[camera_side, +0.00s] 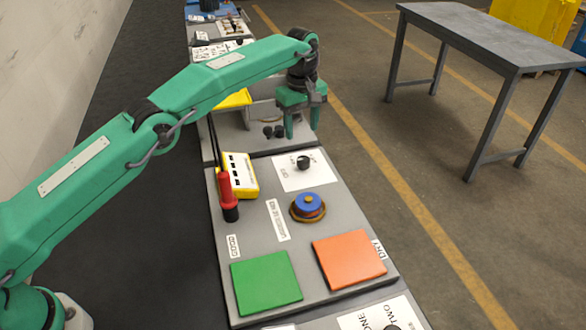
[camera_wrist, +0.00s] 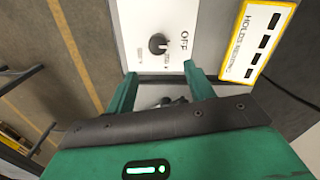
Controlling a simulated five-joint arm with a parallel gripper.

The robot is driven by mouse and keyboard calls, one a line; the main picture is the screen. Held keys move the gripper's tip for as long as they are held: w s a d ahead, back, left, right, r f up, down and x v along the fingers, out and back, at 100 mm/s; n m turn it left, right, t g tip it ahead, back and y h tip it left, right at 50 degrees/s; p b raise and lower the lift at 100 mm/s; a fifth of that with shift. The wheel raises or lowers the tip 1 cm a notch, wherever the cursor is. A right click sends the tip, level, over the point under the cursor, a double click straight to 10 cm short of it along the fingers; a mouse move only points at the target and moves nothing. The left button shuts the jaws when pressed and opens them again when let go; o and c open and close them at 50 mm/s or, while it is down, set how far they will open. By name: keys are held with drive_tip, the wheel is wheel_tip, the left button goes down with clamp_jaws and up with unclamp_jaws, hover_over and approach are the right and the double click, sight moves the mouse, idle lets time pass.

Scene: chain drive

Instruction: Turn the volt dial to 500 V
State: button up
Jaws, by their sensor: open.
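The dial is a small black knob (camera_side: 303,163) on a white card (camera_side: 290,181) in the side view. It also shows in the wrist view (camera_wrist: 158,43), with a large OFF label to its right and smaller marks too small to read around it. I cannot tell which mark the knob points to. My gripper (camera_side: 302,131) points down, open and empty, above and beyond the knob in the side view. In the wrist view my gripper's two fingers (camera_wrist: 159,72) are apart, and the knob lies just past their tips, not touched.
A yellow meter (camera_side: 241,176) stands left of the card, with a red and black probe (camera_side: 228,197) beside it. A blue round part (camera_side: 308,204), a green pad (camera_side: 266,283) and an orange pad (camera_side: 349,259) lie nearer. Small dark knobs (camera_side: 273,131) sit behind.

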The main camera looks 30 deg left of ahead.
sight(304, 159)
drive_tip(key=shift+d+f, duration=0.2)
drive_tip(key=shift+f, duration=0.35)
drive_tip(key=shift+d+f, duration=0.2)
drive_tip(key=shift+f, duration=0.3)
drive_tip(key=shift+f, duration=0.2)
drive_tip(key=shift+f, duration=3.7)
drive_tip(key=c, duration=1)
